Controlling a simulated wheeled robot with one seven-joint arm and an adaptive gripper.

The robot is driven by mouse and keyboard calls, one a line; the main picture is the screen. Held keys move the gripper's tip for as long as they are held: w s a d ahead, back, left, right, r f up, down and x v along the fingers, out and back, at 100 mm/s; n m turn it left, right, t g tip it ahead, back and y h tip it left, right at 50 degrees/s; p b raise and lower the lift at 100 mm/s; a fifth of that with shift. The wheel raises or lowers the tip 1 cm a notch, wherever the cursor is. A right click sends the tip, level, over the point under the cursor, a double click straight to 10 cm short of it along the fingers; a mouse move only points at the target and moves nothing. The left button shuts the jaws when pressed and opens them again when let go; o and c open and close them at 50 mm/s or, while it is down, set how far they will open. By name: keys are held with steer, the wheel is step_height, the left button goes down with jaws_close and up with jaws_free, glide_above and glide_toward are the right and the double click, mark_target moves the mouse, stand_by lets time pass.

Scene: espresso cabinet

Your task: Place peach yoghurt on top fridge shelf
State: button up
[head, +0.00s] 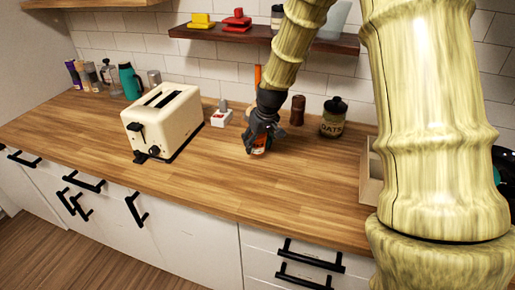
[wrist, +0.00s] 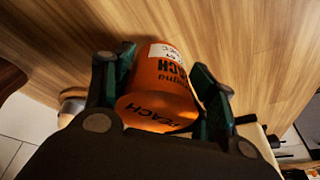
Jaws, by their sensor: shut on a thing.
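The peach yoghurt (wrist: 165,85) is an orange cup with "PEACH" on its lid and side. In the wrist view it sits between the two fingers of my gripper (wrist: 160,95), which is shut on it. In the head view my gripper (head: 262,143) points down at the wooden counter, and only a little of the orange yoghurt cup (head: 260,150) shows beneath the fingers. The cup is at or just above the counter; I cannot tell whether it touches. No fridge or fridge shelf is in view.
On the counter (head: 200,185), a cream toaster (head: 165,120) stands left of my gripper. A small white-and-red item (head: 222,118), a brown grinder (head: 297,110) and an oats jar (head: 334,118) stand nearby. A wall shelf (head: 260,36) hangs above. The front counter is clear.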

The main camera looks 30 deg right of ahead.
mark_target(258, 149)
steer(key=shift+f+p, duration=0.45)
steer(key=shift+f, duration=1.15)
steer(key=o, duration=1.2)
steer(key=shift+f, duration=0.15)
steer(key=shift+c, duration=0.2)
